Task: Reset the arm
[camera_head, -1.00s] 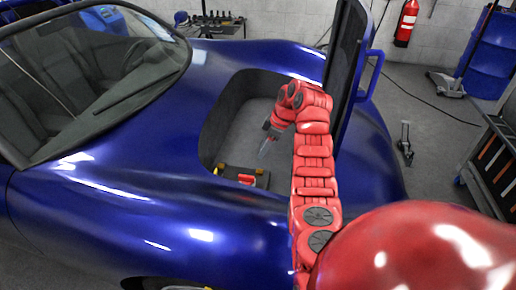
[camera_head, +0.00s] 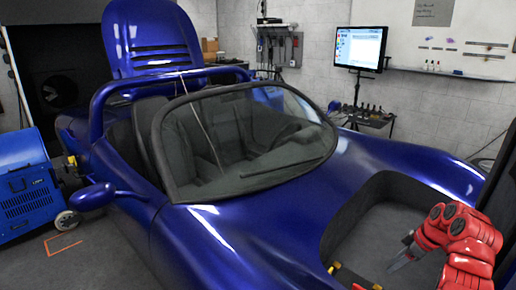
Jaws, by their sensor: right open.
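My right arm is red and comes in at the lower right of the head view. Its right gripper (camera_head: 402,256) hangs over the open front compartment (camera_head: 345,222) of the blue car (camera_head: 250,222). The jaws are open, and I see nothing between them.
The windshield (camera_head: 240,145) and a side mirror (camera_head: 92,196) stand to the left. A monitor (camera_head: 360,48) and a tool stand (camera_head: 368,116) are behind the car. A blue machine (camera_head: 25,195) is at far left.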

